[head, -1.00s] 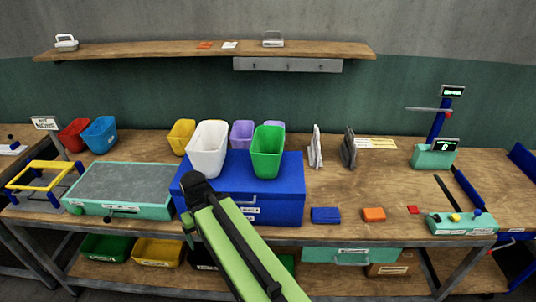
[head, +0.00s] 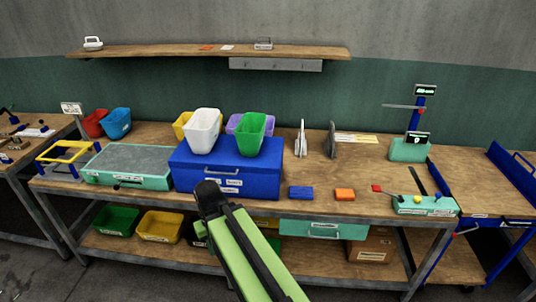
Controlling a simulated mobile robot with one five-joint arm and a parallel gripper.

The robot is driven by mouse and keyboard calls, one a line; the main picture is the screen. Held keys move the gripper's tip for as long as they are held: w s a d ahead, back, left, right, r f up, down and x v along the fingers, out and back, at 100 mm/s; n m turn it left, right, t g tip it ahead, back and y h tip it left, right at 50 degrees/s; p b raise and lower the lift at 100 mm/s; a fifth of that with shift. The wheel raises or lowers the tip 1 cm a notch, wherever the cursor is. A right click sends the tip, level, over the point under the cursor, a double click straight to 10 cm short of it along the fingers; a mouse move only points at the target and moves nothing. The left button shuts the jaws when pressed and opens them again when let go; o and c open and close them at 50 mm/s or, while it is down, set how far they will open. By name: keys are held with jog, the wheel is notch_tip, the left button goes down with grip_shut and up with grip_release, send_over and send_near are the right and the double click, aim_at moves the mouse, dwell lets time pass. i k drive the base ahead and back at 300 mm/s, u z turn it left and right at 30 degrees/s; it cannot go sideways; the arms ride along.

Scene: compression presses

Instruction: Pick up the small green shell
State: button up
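An open-topped green container (head: 250,134) stands on the right part of the blue box's lid, beside a white one (head: 202,132); it is the upright green shell-like piece I see. Another green bin (head: 116,220) lies on the lower shelf at left. I cannot tell from the labels which is the small green shell. The dark end of my green arm, my gripper (head: 208,194), is in front of the blue box (head: 228,173), below and left of the upper green container and apart from it. Its fingers are not distinguishable.
The workbench (head: 310,213) holds a teal tray (head: 130,166), a blue block (head: 300,193), an orange block (head: 344,195) and a teal scale (head: 409,150). Purple (head: 233,123) and yellow (head: 181,124) containers stand behind. A blue cart (head: 511,172) is at right. Floor shows at lower left.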

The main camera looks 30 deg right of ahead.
aim_at(251, 135)
jog(key=z, duration=0.55)
jog(key=k, duration=0.2)
jog(key=u, duration=1.2)
jog(key=i, duration=2.15)
jog(key=z, duration=0.65)
